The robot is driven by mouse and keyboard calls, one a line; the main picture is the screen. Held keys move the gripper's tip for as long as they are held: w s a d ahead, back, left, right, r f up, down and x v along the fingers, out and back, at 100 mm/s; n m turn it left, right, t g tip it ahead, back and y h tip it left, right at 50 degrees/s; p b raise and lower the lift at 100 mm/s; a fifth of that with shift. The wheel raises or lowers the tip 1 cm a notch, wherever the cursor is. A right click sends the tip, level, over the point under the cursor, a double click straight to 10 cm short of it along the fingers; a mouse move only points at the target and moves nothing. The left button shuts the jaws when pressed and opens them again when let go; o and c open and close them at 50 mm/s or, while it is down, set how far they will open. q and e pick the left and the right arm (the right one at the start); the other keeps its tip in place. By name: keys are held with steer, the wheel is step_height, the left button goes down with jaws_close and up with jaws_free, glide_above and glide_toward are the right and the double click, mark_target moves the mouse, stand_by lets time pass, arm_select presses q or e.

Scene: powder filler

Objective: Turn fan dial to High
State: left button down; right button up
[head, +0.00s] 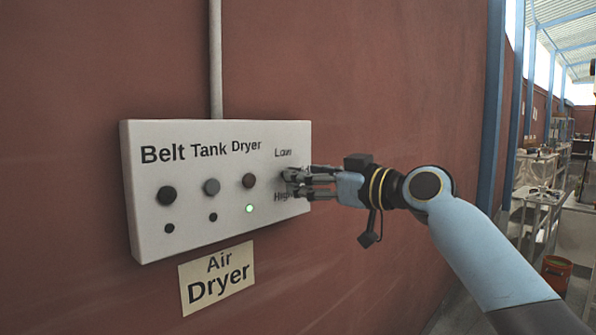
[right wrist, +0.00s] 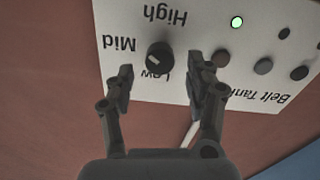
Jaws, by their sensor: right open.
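The fan dial (right wrist: 160,56) is a round black knob on the white control panel (head: 150,225). In the right wrist view, which is upside down, the labels High, Mid and Low stand around it. A pale mark on the knob points down-left in that picture, seemingly between Low and Mid. My right gripper (head: 290,182) is at the panel's right part and hides the dial in the head view. In the wrist view my right gripper (right wrist: 160,80) is open, its fingertips on either side just short of the dial. Contact cannot be told. My left gripper is not in view.
The panel, lettered "Belt Tank Dryer", has several dark round buttons and a lit green lamp (head: 249,208) left of my gripper. A yellowish "Air Dryer" sign (head: 217,277) is below. The red wall (head: 400,60) is close behind; a grey pipe (head: 215,60) rises above the panel.

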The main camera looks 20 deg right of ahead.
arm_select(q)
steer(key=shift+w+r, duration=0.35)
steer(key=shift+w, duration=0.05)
arm_select(e)
steer(key=shift+x, duration=1.55)
jaws_close()
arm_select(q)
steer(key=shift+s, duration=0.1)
arm_select(e)
steer(key=shift+m, duration=0.4)
steer(key=shift+d+m+p, duration=0.1)
steer(key=shift+m+p, duration=0.25)
steer(key=shift+m, duration=0.65)
steer(key=m, duration=0.2)
steer(key=shift+m+p, duration=0.3)
arm_select(q)
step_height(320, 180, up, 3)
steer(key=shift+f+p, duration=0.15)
steer(key=shift+p, duration=0.75)
arm_select(e)
steer(key=m, duration=0.5)
steer(key=shift+d+m, duration=0.1)
steer(key=shift+m, duration=0.2)
steer(key=shift+w, duration=0.1)
